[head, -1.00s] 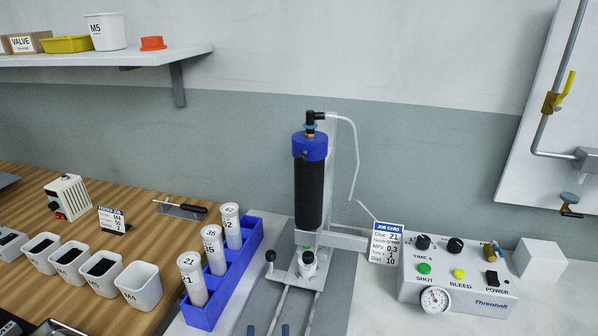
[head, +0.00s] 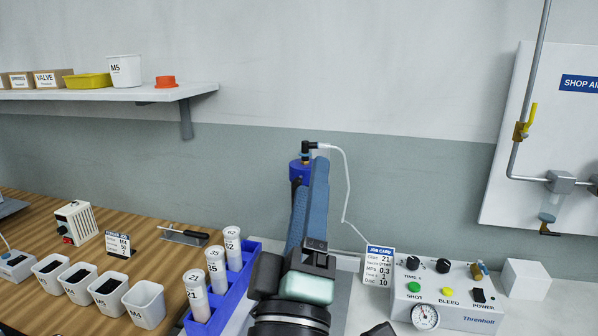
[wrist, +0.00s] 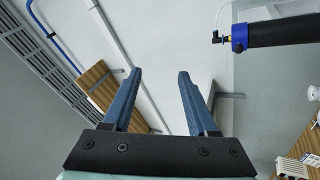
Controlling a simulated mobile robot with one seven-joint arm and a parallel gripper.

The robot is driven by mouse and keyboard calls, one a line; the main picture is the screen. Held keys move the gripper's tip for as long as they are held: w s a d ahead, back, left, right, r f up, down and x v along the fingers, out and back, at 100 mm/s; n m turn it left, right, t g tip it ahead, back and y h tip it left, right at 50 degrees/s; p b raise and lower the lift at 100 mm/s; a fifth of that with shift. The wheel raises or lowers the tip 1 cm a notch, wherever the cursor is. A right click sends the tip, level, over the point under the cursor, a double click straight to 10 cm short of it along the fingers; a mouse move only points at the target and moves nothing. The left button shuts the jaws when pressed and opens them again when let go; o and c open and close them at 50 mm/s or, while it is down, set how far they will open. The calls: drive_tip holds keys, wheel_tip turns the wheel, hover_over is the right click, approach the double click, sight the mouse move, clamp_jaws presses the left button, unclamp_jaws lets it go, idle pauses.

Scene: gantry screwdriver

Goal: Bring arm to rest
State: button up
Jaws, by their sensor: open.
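My gripper (head: 309,195) has risen into the middle of the head view, its long blue fingers pointing up in front of the black driver with a blue cap (head: 298,168). The driver stands upright and is mostly hidden behind the fingers. In the wrist view my gripper (wrist: 158,88) is open, with nothing between its fingers. The driver (wrist: 280,33) also shows there at the upper right, apart from the fingers.
A blue rack (head: 236,290) with white numbered tubes stands to the left. The control box (head: 455,311) and job card (head: 379,262) are to the right. White bins (head: 145,305) line the wooden bench. A shelf (head: 120,93) hangs at the upper left.

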drive_tip(key=s+r+m+t+y, duration=0.1)
drive_tip(key=s+r+m+t, duration=0.1)
drive_tip(key=s+r+m, duration=0.55)
drive_tip(key=s+r+m+t+y, duration=0.2)
drive_tip(key=s+r+m, duration=0.15)
drive_tip(key=r, duration=0.65)
wheel_tip(320, 180, up, 18)
drive_tip(key=a+p, duration=0.1)
drive_tip(key=p, duration=1.6)
drive_tip(key=shift+m, duration=0.4)
drive_tip(key=shift+s+a+r+p, duration=0.1)
drive_tip(key=shift+p, duration=0.3)
drive_tip(key=shift+c, duration=0.7)
